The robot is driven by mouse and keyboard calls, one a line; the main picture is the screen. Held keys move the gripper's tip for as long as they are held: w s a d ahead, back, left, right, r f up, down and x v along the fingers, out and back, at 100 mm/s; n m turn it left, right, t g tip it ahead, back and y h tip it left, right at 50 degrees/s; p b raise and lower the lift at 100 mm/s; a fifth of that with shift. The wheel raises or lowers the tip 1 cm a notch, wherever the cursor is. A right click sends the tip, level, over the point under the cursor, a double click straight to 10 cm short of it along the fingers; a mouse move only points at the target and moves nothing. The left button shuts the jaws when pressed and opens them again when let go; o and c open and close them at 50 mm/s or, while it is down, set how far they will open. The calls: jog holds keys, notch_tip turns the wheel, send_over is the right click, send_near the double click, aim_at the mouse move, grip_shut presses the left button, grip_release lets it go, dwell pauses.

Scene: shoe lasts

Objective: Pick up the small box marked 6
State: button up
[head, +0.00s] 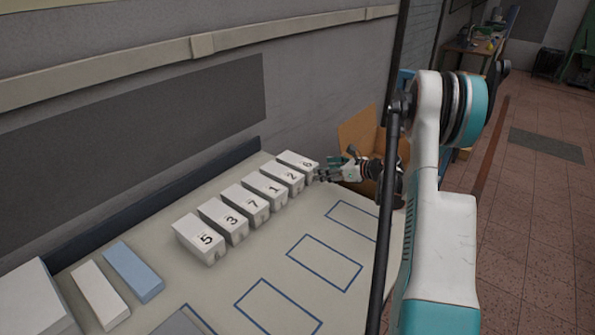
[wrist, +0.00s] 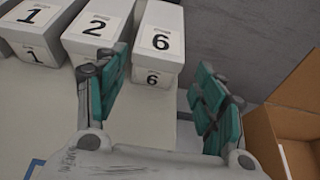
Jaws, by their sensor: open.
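The small white box marked 6 (head: 298,161) is at the far end of a row of numbered boxes on the table. In the wrist view the box marked 6 (wrist: 160,42) stands ahead of my gripper, with a 6 on its lid and on its front. My gripper (head: 322,174) is beside the near end of this box. In the wrist view my gripper (wrist: 158,90) is open, its teal-padded fingers apart, with nothing held between them. The left finger reaches close to the box's front left corner; I cannot tell whether it touches.
The box marked 2 (wrist: 97,30) stands close to the left of box 6, then the box marked 1 (wrist: 35,22). An open cardboard box (wrist: 285,125) is at the right. A wall is behind.

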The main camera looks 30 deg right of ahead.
aim_at(297, 168)
jog(key=shift+b+x, duration=1.1)
jog(key=shift+x, duration=2)
jog(key=shift+s+a, duration=0.1)
jog(key=c, duration=0.8)
